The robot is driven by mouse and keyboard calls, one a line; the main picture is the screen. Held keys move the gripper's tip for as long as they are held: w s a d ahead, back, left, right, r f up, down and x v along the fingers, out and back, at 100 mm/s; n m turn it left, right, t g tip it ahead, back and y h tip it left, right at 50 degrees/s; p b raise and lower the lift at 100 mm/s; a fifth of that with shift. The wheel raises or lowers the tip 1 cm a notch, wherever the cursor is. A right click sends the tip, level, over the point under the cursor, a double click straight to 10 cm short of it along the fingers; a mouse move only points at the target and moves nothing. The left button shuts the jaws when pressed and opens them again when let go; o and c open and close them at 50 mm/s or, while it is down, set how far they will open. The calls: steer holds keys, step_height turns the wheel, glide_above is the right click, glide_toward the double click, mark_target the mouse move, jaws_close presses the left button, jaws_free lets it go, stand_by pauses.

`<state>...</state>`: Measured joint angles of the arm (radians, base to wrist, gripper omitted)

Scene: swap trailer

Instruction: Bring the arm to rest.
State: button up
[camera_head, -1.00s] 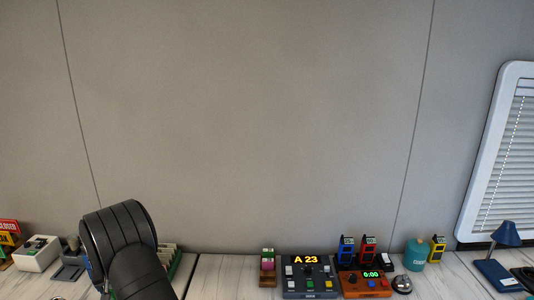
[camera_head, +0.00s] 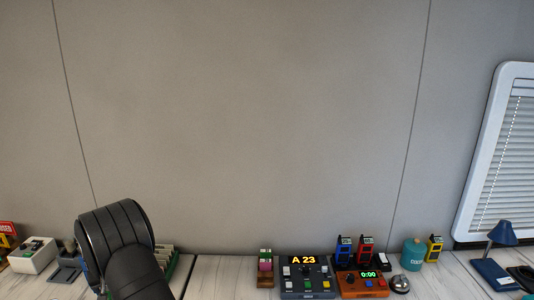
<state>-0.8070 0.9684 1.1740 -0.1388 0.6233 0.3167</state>
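A thick black ribbed part of my arm (camera_head: 118,245) rises from the bottom edge at the lower left, in front of the counter. My gripper is not in the picture, so its opening and anything in it cannot be seen.
On the counter (camera_head: 215,272) along the wall stand a control box (camera_head: 307,284) reading "A 23", an orange timer box (camera_head: 362,286) reading "0:00", a bell (camera_head: 399,284), a teal canister (camera_head: 414,255), a blue lamp (camera_head: 500,240) and a white box (camera_head: 34,256). The wall above is bare.

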steer(key=v, duration=1.1)
steer(key=x, duration=1.2)
steer(key=shift+w+f, duration=0.1)
step_height(320, 180, up, 15)
steer(key=w+d+r+m, duration=0.1)
steer(key=w+d, duration=0.3)
steer(key=d, duration=0.3)
steer(key=w+d+r+m, duration=0.1)
steer(key=w+d, duration=0.3)
steer(key=d, duration=0.3)
steer(key=w+d+m+t+h, duration=0.1)
steer(key=d+m, duration=0.5)
steer(key=d, duration=3.3)
steer(key=shift+w+m+h, duration=0.4)
steer(key=shift+w+h, duration=0.35)
steer(key=shift+h, duration=0.35)
steer(key=shift+a, duration=0.15)
steer(key=w+a+n+y, duration=0.1)
steer(key=a+n, duration=0.2)
steer(key=a, duration=1.7)
steer(key=shift+w+a, duration=0.3)
steer(key=shift+d, duration=0.1)
